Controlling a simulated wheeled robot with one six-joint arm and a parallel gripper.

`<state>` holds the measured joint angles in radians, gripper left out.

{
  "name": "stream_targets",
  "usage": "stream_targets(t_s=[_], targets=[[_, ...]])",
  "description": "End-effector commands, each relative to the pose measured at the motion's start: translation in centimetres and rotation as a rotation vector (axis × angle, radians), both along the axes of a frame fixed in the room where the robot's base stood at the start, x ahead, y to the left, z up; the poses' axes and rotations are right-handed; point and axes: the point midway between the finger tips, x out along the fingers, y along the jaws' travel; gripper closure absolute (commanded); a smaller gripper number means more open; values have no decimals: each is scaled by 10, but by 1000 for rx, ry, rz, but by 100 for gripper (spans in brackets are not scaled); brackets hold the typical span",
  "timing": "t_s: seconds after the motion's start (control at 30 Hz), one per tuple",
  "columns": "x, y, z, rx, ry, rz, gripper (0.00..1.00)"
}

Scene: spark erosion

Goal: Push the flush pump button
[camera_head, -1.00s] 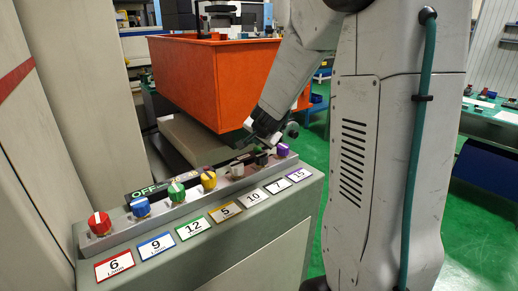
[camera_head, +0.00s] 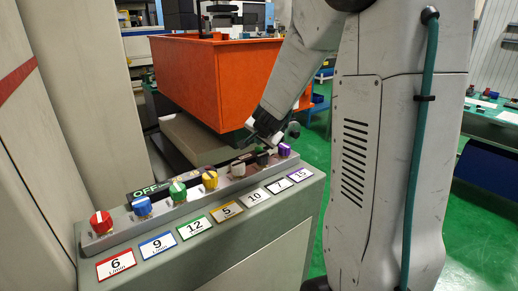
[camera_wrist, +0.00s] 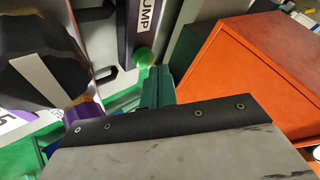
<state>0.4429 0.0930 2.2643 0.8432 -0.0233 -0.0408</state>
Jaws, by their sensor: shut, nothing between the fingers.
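In the wrist view, a round green button (camera_wrist: 143,59) sits beside a dark label strip reading "PUMP" (camera_wrist: 148,20). My gripper (camera_wrist: 158,75) is shut and empty, with its green fingertips just beside the button's lower right. I cannot tell whether they touch it. In the head view, my gripper (camera_head: 266,140) is low over the far right end of the control panel, near the purple knob (camera_head: 284,150). The button is hidden there behind the knobs and my gripper.
A row of coloured knobs with numbered labels runs along the panel, from the red knob (camera_head: 101,222) to the purple one. An orange tank (camera_head: 220,75) stands close behind my gripper. A large dark knob (camera_wrist: 40,65) fills the left of the wrist view.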

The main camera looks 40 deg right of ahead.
Motion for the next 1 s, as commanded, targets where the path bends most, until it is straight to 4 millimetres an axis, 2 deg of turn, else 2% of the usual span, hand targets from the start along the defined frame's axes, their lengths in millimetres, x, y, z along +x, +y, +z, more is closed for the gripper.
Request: stream_targets(t_s=[0.53, 1.0], targets=[[0, 0, 0, 0, 0, 0, 100], [0, 0, -9, -1, 0, 1, 100]])
